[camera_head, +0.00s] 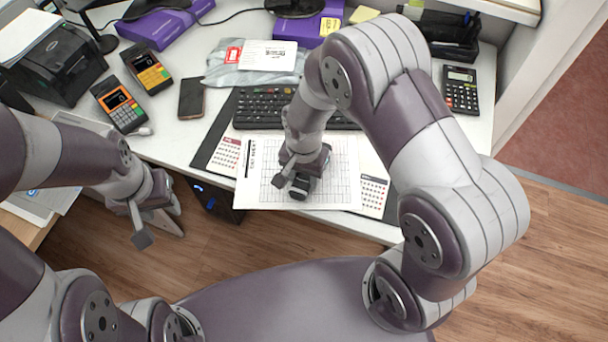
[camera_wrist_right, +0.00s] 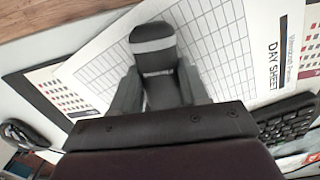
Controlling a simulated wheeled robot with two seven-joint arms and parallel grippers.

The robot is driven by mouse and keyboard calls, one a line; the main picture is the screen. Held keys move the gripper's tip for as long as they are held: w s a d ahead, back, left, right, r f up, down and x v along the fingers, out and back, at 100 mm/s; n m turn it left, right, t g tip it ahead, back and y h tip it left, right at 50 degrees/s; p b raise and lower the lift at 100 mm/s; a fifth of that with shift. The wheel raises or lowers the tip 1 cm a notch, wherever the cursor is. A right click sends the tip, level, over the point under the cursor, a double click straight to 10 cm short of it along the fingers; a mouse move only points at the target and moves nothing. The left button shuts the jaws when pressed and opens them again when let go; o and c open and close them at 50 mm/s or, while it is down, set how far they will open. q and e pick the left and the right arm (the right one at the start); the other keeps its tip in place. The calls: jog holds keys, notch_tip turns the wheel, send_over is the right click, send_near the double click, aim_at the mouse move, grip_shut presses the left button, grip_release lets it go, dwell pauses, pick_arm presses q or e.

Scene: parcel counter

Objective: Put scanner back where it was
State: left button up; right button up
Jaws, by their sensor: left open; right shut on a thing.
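The scanner (camera_head: 299,190) is a small black device with a grey band near its end. It is on or just above the printed day sheet (camera_head: 340,180) at the counter's front edge; I cannot tell whether it touches. My right gripper (camera_head: 297,179) is shut on it. In the right wrist view the scanner (camera_wrist_right: 153,45) sits between the two fingers of that gripper (camera_wrist_right: 157,92), its lower part hidden by the gripper body. My left gripper (camera_head: 158,222) is open and empty, left of the sheet and out in front of the counter edge.
A keyboard (camera_head: 262,108) lies behind the sheet, with a dark desk mat (camera_head: 213,140) under both. A phone (camera_head: 191,98), card terminals (camera_head: 119,105) and a printer (camera_head: 58,65) stand left. A calculator (camera_head: 460,88) lies right. A parcel bag (camera_head: 225,73) and purple boxes (camera_head: 290,30) are behind.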

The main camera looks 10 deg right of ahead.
aim_at(304, 176)
jog(key=shift+w+f, duration=0.15)
jog(key=shift+f, duration=0.1)
jog(key=shift+f, duration=0.1)
jog(key=o, duration=1.2)
notch_tip(304, 176, up, 12)
jog(key=p, duration=0.2)
jog(key=s+d+r+n, duration=0.1)
jog(key=s+d+n, duration=0.1)
jog(key=s+d+r+n+t, duration=0.1)
jog(key=s+d+n, duration=0.1)
jog(key=s+d, duration=0.1)
jog(key=s+d+r+n, duration=0.1)
jog(key=s+d+n, duration=0.1)
jog(key=d+n, duration=0.1)
jog(key=shift+s, duration=0.3)
